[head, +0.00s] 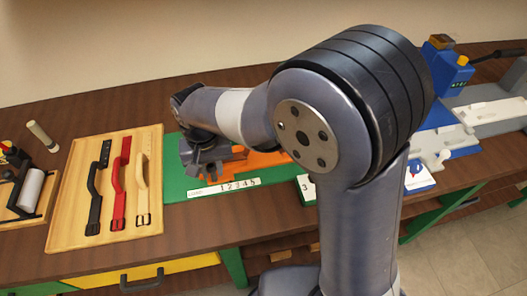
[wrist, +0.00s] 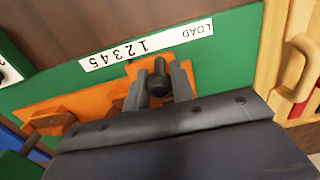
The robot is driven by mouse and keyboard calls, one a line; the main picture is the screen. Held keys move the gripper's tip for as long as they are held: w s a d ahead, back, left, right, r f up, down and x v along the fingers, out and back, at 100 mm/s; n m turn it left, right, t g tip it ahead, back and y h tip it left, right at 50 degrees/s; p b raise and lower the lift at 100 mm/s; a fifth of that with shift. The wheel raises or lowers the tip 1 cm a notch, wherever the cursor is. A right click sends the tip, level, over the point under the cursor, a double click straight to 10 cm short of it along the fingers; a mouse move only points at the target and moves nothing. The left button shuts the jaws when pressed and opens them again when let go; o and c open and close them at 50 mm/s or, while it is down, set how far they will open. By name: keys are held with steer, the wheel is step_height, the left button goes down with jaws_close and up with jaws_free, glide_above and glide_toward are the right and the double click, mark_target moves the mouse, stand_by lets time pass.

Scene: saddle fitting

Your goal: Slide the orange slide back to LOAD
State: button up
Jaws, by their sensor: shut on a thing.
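The orange slide (wrist: 70,108) lies on a green board (wrist: 235,55); part of it also shows in the head view (head: 262,160). A black knob (wrist: 158,78) stands up near its right end in the wrist view. My gripper (wrist: 160,88) is shut on this knob, one finger on each side. A white scale strip (wrist: 148,45) runs beside the slide, with LOAD at its right end in the wrist view and numbers to its left. The knob is roughly across from the 1, left of LOAD. In the head view my arm hides much of the slide.
A wooden board with black, red and tan straps (head: 118,180) lies left of the green board. A roller fixture (head: 30,187) stands farther left. Blue and grey machines (head: 445,75) stand at the right. The wooden bench between the strap board and the wall is mostly clear.

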stand_by(0.3)
steer(key=shift+s+a+p, duration=0.5)
steer(key=shift+a, duration=1.1)
steer(key=shift+s+a+p, duration=0.45)
steer(key=shift+s+a, duration=0.05)
steer(key=shift+a, duration=1.05)
steer(key=shift+s+a+p, duration=0.5)
steer(key=shift+a, duration=1.1)
steer(key=shift+o, duration=0.6)
steer(key=shift+a, duration=0.15)
steer(key=shift+o, duration=0.5)
steer(key=shift+a+r, duration=0.1)
steer(key=shift+a, duration=0.05)
steer(key=o, duration=0.5)
steer(key=shift+s+a, duration=0.1)
steer(key=shift+r, duration=0.15)
steer(key=shift+d+r+p, duration=0.2)
steer(key=shift+r+p, duration=2)
steer(key=shift+r, duration=0.55)
